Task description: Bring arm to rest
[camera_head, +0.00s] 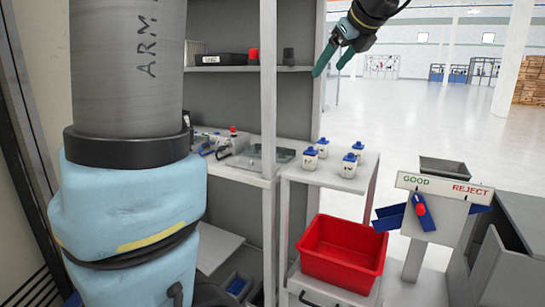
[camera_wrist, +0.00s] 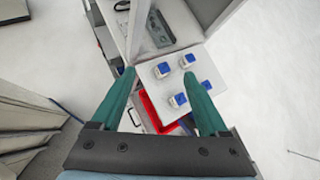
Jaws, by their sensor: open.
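My gripper (camera_head: 333,59) is high up at the top middle of the head view, with green fingers pointing down and to the left. It is open and empty, in free air to the right of the shelf unit. In the wrist view my gripper (camera_wrist: 164,85) shows its two green fingers spread wide apart, with nothing between them. Far below it lies a white side table with several blue-capped white containers. My arm's large grey and blue links fill the left of the head view.
The side table (camera_head: 337,179) bears the containers (camera_head: 349,165). A red bin (camera_head: 343,250) stands below it. The GOOD/REJECT sorter (camera_head: 430,205) is at the right. The shelf unit (camera_head: 225,95) rises left of my gripper. Open floor (camera_head: 420,120) lies behind.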

